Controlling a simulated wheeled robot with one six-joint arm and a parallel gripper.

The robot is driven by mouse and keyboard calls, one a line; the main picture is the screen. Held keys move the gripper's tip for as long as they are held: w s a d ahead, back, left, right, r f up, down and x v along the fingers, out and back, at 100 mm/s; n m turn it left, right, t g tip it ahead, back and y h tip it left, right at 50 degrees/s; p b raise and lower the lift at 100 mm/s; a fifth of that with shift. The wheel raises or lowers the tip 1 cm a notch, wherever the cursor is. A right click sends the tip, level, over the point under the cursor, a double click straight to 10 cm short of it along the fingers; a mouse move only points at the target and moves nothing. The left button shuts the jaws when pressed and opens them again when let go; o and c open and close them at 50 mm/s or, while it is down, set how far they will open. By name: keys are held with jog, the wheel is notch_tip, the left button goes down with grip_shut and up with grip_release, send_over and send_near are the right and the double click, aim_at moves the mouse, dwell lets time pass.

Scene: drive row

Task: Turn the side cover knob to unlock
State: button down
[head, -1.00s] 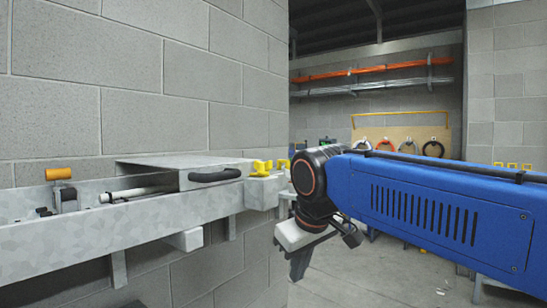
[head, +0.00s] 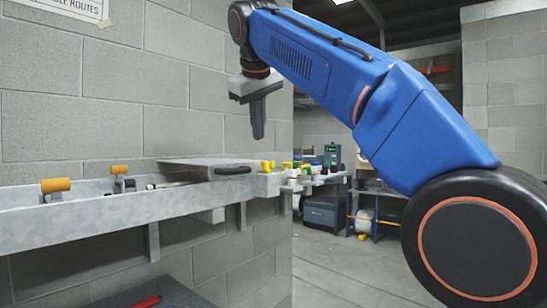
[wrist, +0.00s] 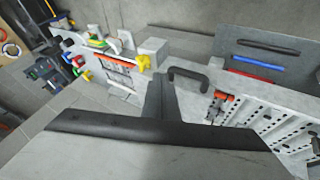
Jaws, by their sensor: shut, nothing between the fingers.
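A yellow knob (head: 267,166) stands on the right end of the grey metal channel (head: 130,204) in the head view. A second yellow piece (head: 287,166) shows just beyond it. I cannot tell for certain which is the side cover knob. In the wrist view a yellow knob (wrist: 144,62) sits left of my fingers. A grey cover (head: 190,164) with a black handle (head: 233,170) lies over the channel, left of the knob. My gripper (head: 258,136) points down above the channel's right end, shut, empty and apart from the knob.
Orange rollers (head: 56,185) on brackets stand along the channel at the left. A block wall rises behind it. A cluttered bench (head: 330,178) stands beyond. In the wrist view, blue and black bars (wrist: 258,62) and a perforated tray (wrist: 270,125) lie right.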

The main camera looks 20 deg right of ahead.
send_near(269, 170)
notch_tip(269, 170, down, 3)
jog(key=a, duration=0.3)
jog(key=shift+w+d+f, duration=0.1)
jog(key=shift+w+d, duration=0.5)
jog(key=shift+d, duration=0.3)
jog(key=shift+w+d+f, duration=0.1)
jog(key=shift+w+d, duration=0.5)
jog(key=shift+d, duration=0.25)
